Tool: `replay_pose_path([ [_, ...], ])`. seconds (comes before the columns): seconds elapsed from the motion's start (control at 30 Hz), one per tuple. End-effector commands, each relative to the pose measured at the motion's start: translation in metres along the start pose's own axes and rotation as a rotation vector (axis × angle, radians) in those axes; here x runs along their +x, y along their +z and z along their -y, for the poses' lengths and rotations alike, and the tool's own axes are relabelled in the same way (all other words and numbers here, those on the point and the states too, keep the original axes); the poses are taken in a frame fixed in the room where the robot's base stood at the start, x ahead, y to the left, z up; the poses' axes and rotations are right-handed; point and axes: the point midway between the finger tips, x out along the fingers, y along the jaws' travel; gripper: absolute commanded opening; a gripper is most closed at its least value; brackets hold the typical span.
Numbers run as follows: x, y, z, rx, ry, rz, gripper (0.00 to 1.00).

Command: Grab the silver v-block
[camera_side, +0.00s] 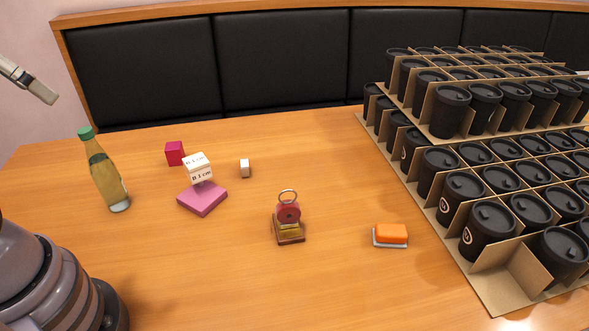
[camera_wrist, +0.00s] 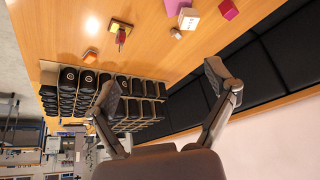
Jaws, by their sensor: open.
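No plain silver v-block with a clear V groove can be made out. I cannot tell whether either is the v-block. My gripper (camera_wrist: 163,84) is open and empty, its fingers wide apart, well away from the objects. In the side view only a grey part of it shows at the upper left edge.
Cardboard trays of black cups (camera_side: 505,272) fill the right. The front middle is clear.

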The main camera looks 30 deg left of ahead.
Motion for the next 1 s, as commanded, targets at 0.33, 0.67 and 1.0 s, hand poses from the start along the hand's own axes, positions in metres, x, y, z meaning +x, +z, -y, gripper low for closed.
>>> replay_pose_path([
  [0.33, 0.0, 0.0, 0.0, 0.0, 0.0, 0.0, 0.58],
  [0.67, 0.001, -0.001, 0.001, 0.004, -0.004, 0.005, 0.54],
  [1.0, 0.054, -0.034, 0.035, 0.373, -0.236, 0.343, 0.54],
])
